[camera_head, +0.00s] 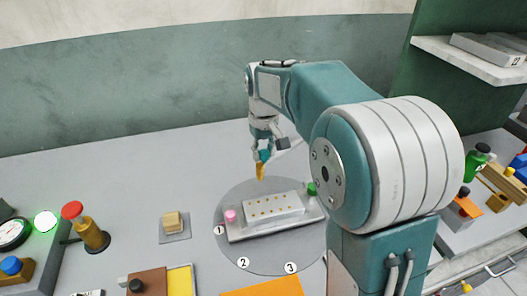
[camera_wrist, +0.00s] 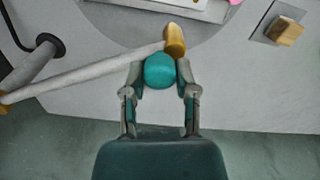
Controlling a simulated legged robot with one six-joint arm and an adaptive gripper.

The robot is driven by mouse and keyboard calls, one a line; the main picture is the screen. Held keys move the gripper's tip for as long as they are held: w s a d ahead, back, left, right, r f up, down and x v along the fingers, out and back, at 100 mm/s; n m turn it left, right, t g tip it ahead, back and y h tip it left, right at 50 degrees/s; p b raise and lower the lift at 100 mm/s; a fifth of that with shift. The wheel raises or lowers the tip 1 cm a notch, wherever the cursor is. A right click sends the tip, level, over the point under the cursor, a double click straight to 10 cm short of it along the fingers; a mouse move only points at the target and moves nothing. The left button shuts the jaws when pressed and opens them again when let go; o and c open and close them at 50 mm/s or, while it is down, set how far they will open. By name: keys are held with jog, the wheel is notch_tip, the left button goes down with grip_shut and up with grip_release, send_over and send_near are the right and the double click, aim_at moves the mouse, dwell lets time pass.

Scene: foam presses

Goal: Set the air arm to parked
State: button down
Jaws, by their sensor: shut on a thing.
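The air arm (camera_wrist: 90,75) is a pale tube with a brass nozzle (camera_wrist: 174,40) at its free end and a teal knob (camera_wrist: 159,71) beside the nozzle. In the wrist view it runs left to a brass joint near a dark post. My gripper (camera_wrist: 160,68) is shut on the teal knob, one finger on each side. In the head view my gripper (camera_head: 263,148) is beyond the grey disc (camera_head: 232,205), and the brass nozzle (camera_head: 260,172) hangs just behind the disc's far edge. My own arm hides the rest of the air arm there.
A metal mould (camera_head: 272,209) with pink and green knobs sits on the disc, which bears labels 1, 2 and 3. A foam block (camera_head: 173,222) on a small pad and a red-topped brass post (camera_head: 83,228) stand left. The bench behind them is clear.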

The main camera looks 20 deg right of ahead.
jog(key=shift+w+a+f, duration=0.1)
jog(key=w+a+m, duration=0.3)
jog(key=w+m, duration=0.2)
jog(key=w, duration=0.8)
jog(key=shift+w+m, duration=0.25)
jog(key=shift+m, duration=0.15)
jog(key=shift+c, duration=1.9)
grip_release()
jog(key=shift+w+a+f, duration=0.1)
jog(key=shift+w, duration=0.1)
notch_tip(320, 180, up, 12)
